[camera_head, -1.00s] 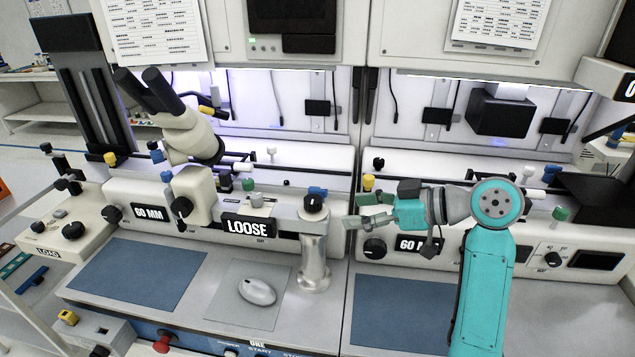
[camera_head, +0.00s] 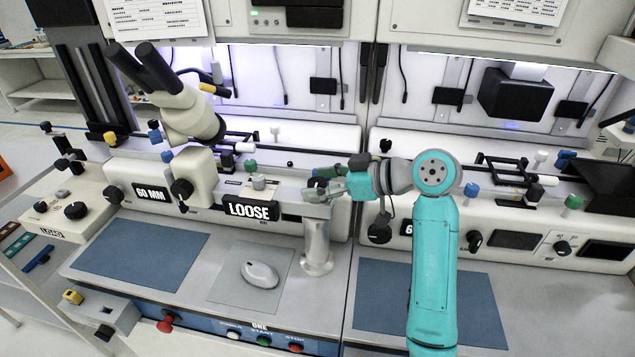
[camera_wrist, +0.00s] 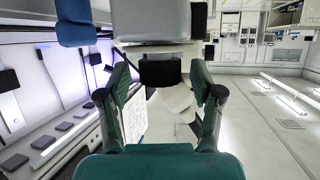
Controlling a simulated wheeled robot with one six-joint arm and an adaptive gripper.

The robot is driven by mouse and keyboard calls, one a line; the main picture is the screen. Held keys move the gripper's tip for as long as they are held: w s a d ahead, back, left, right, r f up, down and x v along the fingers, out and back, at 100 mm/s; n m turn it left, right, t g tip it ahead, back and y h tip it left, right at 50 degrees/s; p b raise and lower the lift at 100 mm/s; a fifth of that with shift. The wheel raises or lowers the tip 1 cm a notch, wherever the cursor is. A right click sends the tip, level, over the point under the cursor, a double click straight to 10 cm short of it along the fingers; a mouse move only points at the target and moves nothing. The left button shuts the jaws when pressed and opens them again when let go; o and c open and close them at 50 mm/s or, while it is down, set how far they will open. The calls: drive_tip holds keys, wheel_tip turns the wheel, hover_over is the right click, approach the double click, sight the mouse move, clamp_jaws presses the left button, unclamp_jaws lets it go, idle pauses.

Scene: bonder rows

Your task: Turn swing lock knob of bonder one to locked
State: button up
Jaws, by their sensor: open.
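Contact cannot be told. The knob's pointer mark is hidden.
A white microscope (camera_head: 180,105) stands left of the arm. A grey knob (camera_head: 259,181) sits on the arm behind the LOOSE plate. A mouse (camera_head: 260,275) lies on a grey pad below. Bonder two's panel with a black knob (camera_head: 380,233) is close under my wrist.

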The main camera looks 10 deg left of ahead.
drive_tip(key=shift+w+a+f, duration=0.1)
drive_tip(key=shift+a+f, duration=0.05)
drive_tip(key=shift+a, duration=0.15)
drive_tip(key=c, duration=1.2)
drive_tip(key=shift+o, duration=0.2)
